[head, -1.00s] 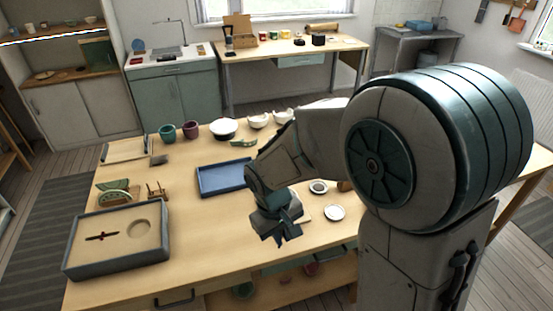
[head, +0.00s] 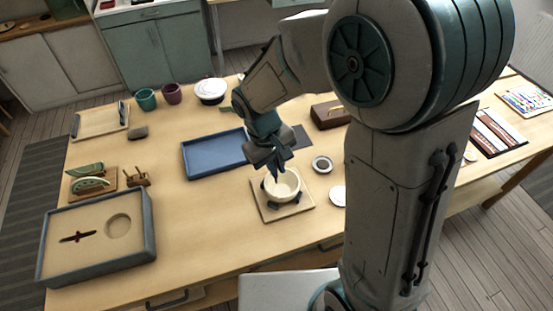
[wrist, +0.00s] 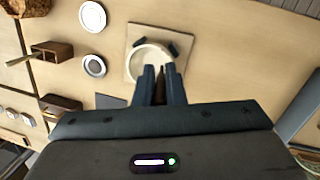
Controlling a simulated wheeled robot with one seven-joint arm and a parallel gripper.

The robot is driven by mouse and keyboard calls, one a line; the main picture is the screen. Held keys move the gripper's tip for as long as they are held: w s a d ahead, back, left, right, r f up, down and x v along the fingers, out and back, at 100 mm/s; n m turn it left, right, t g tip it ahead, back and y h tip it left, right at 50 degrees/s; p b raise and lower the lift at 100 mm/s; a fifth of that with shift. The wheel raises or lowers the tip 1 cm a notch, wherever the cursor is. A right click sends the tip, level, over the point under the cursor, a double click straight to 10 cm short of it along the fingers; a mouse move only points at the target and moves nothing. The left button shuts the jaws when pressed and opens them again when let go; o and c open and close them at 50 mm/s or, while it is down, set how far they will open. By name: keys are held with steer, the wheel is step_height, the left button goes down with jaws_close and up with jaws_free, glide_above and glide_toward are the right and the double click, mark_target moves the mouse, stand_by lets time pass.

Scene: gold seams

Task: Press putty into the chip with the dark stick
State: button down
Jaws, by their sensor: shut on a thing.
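A cream bowl (head: 283,186) sits on a square wooden board (head: 268,212), with small dark blocks against its sides. It also shows in the wrist view (wrist: 137,64), partly hidden by my fingers. My gripper (head: 267,165) is above the bowl's far-left side in the head view, pointing down. In the wrist view my gripper (wrist: 160,72) is shut on a dark stick (wrist: 160,86), seen as a narrow brown strip between the fingers. The stick's tip and its distance from the rim cannot be made out. I cannot make out the chip or any putty in it.
A blue tray (head: 214,154) lies left of the board. A small round dish (head: 322,165) and a white disc (head: 338,195) lie to its right, with a brown box (head: 330,114) behind. A grey-edged sand box (head: 97,236) stands front left. The front middle table is clear.

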step_height(320, 180, down, 7)
steer(key=b, duration=0.4)
steer(key=shift+r+b, duration=0.2)
steer(key=shift+b, duration=0.2)
steer(key=shift+s+d, duration=0.1)
steer(key=shift+d, duration=0.1)
steer(key=shift+f+b, duration=0.25)
steer(key=shift+b, duration=0.05)
stand_by(1.0)
steer(key=shift+r, duration=0.25)
stand_by(0.4)
steer(key=shift+s+d+r, duration=0.1)
steer(key=shift+s+d, duration=0.05)
steer(key=shift+d, duration=0.3)
steer(key=shift+f, duration=0.35)
stand_by(0.7)
steer(key=shift+r, duration=0.3)
